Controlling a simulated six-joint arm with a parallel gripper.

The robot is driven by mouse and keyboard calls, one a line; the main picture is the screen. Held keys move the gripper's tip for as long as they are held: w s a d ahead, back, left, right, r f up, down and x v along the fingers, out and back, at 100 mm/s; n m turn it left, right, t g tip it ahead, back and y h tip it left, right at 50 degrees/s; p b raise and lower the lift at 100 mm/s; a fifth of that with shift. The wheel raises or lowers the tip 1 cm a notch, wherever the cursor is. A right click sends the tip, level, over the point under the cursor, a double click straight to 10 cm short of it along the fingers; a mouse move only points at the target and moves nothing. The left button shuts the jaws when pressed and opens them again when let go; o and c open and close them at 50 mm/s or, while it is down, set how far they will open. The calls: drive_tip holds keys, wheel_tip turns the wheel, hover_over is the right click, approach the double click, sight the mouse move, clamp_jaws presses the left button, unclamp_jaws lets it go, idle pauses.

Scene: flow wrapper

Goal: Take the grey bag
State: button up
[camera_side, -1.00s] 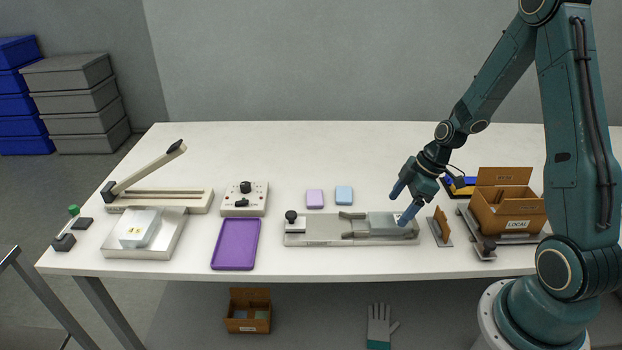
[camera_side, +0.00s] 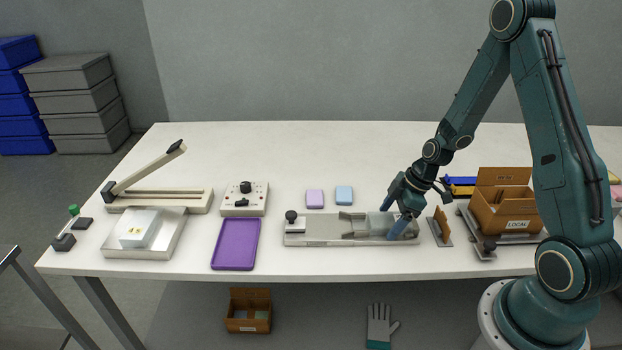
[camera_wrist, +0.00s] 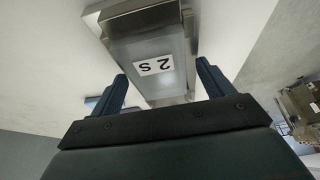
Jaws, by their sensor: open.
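A grey, box-like piece, which looks like the grey bag (camera_side: 376,224), lies at the right part of a long metal fixture (camera_side: 325,238) in the side view. In the wrist view a grey piece with a white "2 S" label (camera_wrist: 155,45) lies ahead of my fingers; I cannot tell its outline from the fixture's. My gripper (camera_side: 391,218) is open at the right end of the fixture. In the wrist view its two fingers (camera_wrist: 162,76) stand apart, one toward each side of the labelled piece. Contact cannot be made out.
A small brown upright plate (camera_side: 440,226) and an open cardboard box marked LOCAL (camera_side: 510,207) stand just right of my gripper. A pink block (camera_side: 314,199) and a blue block (camera_side: 344,195) lie behind the fixture. A purple tray (camera_side: 235,244) lies to the left.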

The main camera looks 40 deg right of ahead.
drive_tip(key=shift+f, duration=0.2)
idle(0.5)
drive_tip(key=c, duration=1)
